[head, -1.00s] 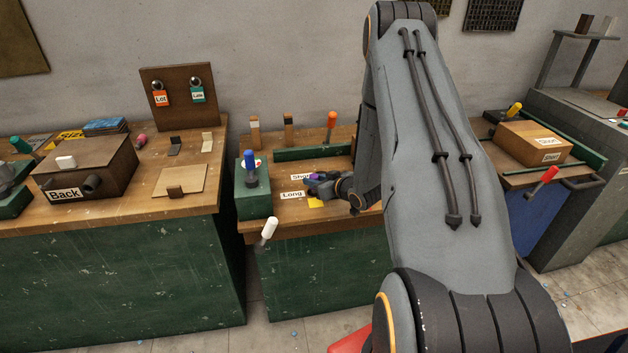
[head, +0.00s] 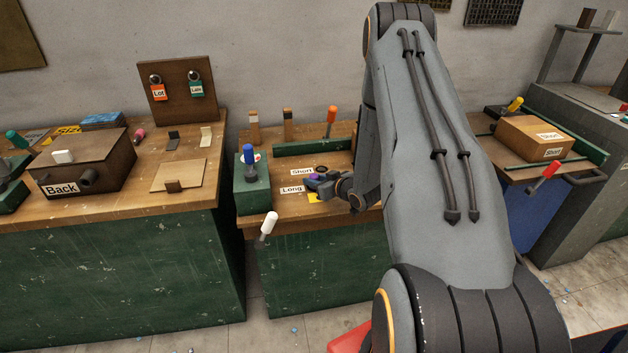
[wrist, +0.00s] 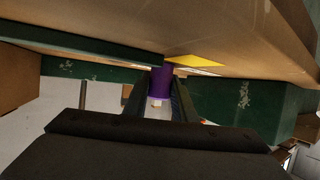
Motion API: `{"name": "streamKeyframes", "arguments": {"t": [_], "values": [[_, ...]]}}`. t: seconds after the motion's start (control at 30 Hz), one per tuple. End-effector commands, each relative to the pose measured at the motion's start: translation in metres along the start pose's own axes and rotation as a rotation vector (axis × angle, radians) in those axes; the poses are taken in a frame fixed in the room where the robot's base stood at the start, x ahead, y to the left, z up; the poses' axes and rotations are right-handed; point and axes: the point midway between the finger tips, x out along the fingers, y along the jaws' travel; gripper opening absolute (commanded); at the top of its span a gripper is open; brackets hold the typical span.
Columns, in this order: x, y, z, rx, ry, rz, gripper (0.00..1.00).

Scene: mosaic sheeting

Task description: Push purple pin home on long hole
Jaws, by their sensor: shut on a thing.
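The purple pin (wrist: 161,82) is between my gripper's fingers in the wrist view, with a pale end toward the camera. My gripper (head: 315,182) is shut on it, low over the middle bench beside the "Long" label (head: 291,189). A bit of purple (head: 313,177) shows at the fingers in the head view. The long hole is hidden, so I cannot tell whether the pin is in it. The "Short" label (head: 301,171) lies behind, with a dark ring (head: 321,168) beside it.
A green block with a blue-handled tool (head: 249,155) stands left of the labels. A yellow patch (head: 314,198) lies near the gripper. A white-handled lever (head: 269,223) sticks out in front.

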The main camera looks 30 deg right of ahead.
Motion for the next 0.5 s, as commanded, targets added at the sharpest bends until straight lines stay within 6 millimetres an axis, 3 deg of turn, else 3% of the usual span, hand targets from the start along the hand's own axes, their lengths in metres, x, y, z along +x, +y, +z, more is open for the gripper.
{"name": "streamKeyframes", "arguments": {"t": [0.03,0.17,0.5], "values": [[0.0003,0.0002,0.0003,0.000,0.001,0.000,0.27],[0.0001,0.0002,-0.0001,0.000,0.001,0.000,0.46],[-0.0042,0.0005,0.0005,0.000,-0.001,0.001,0.46]]}}
